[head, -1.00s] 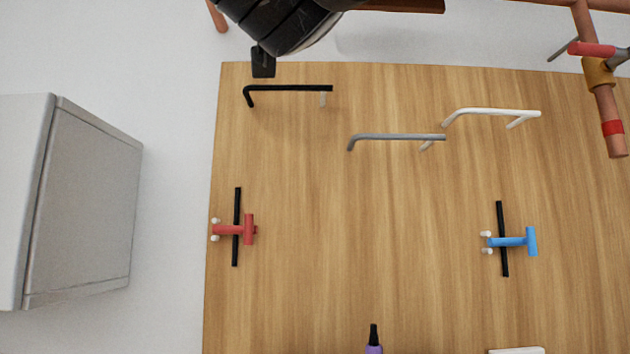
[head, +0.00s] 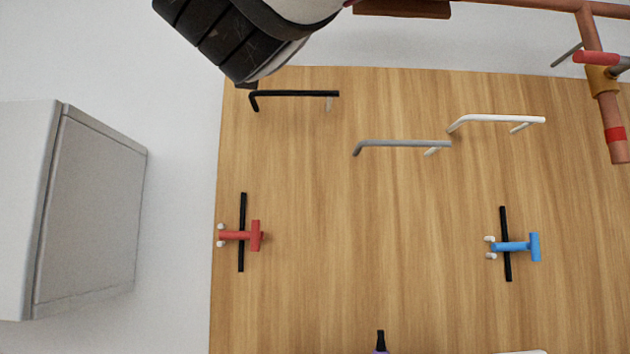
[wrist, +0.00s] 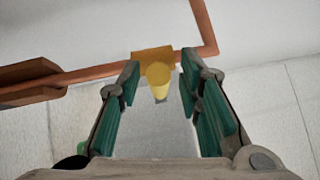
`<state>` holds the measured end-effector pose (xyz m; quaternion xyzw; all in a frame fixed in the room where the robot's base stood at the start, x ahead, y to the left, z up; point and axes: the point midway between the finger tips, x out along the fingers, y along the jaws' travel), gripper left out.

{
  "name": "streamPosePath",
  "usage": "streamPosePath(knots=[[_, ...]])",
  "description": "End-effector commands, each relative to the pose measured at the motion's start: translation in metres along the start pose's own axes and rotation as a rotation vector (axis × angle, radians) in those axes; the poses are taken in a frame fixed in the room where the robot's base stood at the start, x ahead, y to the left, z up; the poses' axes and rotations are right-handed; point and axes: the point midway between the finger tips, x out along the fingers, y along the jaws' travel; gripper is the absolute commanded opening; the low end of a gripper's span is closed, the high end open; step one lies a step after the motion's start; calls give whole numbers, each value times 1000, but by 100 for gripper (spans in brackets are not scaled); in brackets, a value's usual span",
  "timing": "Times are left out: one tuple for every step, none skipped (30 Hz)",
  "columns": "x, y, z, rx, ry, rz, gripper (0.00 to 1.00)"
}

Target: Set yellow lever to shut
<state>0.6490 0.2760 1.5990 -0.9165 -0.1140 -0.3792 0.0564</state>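In the wrist view, a yellow lever (wrist: 158,75) with a rounded end points toward the camera. It stands out from a yellow valve body (wrist: 141,57) on a copper pipe (wrist: 90,75). My gripper (wrist: 161,82) is open, with its green-padded fingers apart on either side of the lever. I see no clear contact, and the depth between fingertips and lever is hard to judge. The yellow lever is not visible in the head view, where my dark arm covers the top left and the fingers cannot be made out.
In the head view, a wooden board (head: 370,200) carries black (head: 295,94), grey (head: 405,143) and white (head: 500,119) bar handles, plus red (head: 240,235) and blue (head: 515,246) T-handles. A grey cabinet (head: 90,210) stands left. A red-handled valve (head: 597,58) sits on piping at right.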

Motion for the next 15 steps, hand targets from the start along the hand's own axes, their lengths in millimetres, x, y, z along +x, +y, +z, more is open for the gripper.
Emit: streamPosePath(knots=[[0,0,0,0,0,0,34],[0,0,0,-1,1,0,34],[0,0,0,-1,1,-1,34],[0,0,-1,-1,1,-1,34],[0,0,-1,-1,1,-1,34],[0,0,-1,-1,1,-1,34],[0,0,-1,-1,1,-1,34],[-1,0,-1,-2,1,-1,34],[-3,-1,-1,-2,1,-1,34],[-4,-1,-1,-3,1,-1,34],[-7,-1,-1,-3,1,-2,34],[-11,-1,-1,-2,1,-2,34],[-15,-1,-1,-2,1,-2,34],[-20,-2,-1,-3,1,-3,34],[-27,-2,-1,-2,1,-3,34]])
